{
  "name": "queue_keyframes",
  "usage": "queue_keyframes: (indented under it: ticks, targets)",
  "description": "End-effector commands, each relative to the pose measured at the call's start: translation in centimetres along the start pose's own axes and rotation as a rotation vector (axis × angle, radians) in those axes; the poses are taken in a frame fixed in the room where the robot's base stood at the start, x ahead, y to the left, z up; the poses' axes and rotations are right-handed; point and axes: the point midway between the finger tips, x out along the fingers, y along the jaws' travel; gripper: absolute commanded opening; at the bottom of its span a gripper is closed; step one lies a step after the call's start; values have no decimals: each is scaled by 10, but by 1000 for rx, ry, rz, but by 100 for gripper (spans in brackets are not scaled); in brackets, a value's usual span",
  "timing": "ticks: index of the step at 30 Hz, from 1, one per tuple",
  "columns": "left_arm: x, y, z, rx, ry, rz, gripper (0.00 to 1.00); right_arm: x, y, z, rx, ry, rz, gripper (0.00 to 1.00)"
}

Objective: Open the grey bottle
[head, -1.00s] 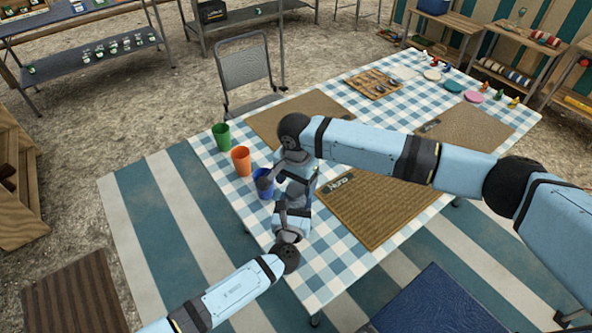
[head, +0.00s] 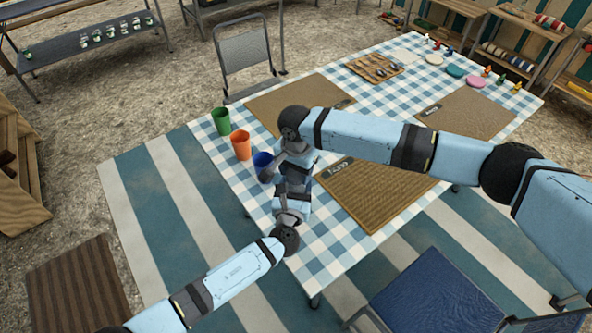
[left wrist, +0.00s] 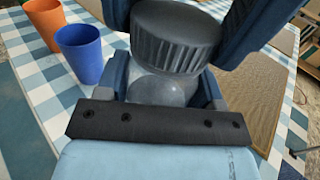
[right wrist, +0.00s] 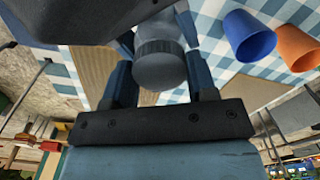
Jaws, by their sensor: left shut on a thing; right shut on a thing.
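The grey bottle (left wrist: 160,90) is between the fingers of my left gripper (left wrist: 165,92). Its ribbed grey cap (left wrist: 175,38) sits right above the body, touching or nearly touching; I cannot tell if it is loose. In the right wrist view the cap (right wrist: 160,70) is between the fingers of my right gripper (right wrist: 160,78), with the paler body beyond it. In the head view my right gripper (head: 293,171) is above my left gripper (head: 292,196), and they hide most of the bottle. Both are shut, the left on the body, the right on the cap.
A blue cup (head: 263,162), an orange cup (head: 241,146) and a green cup (head: 221,121) stand close by on the checked table (head: 225,165). A woven mat (head: 372,195) lies to the right. A blue chair (head: 435,292) stands by the front edge.

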Motion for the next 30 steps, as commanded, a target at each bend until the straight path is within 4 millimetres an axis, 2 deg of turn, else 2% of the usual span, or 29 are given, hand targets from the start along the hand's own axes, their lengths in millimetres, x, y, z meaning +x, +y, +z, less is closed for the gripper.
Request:
queue_keyframes:
  ticks: [5, 30]
  targets:
    - [0, 0, 0, 0, 0, 0, 0, 0, 0, 0, -286, -1, 0, 24]
    - [0, 0, 0, 0, 0, 0, 0, -1, 0, 0, -2135, 0, 1, 24]
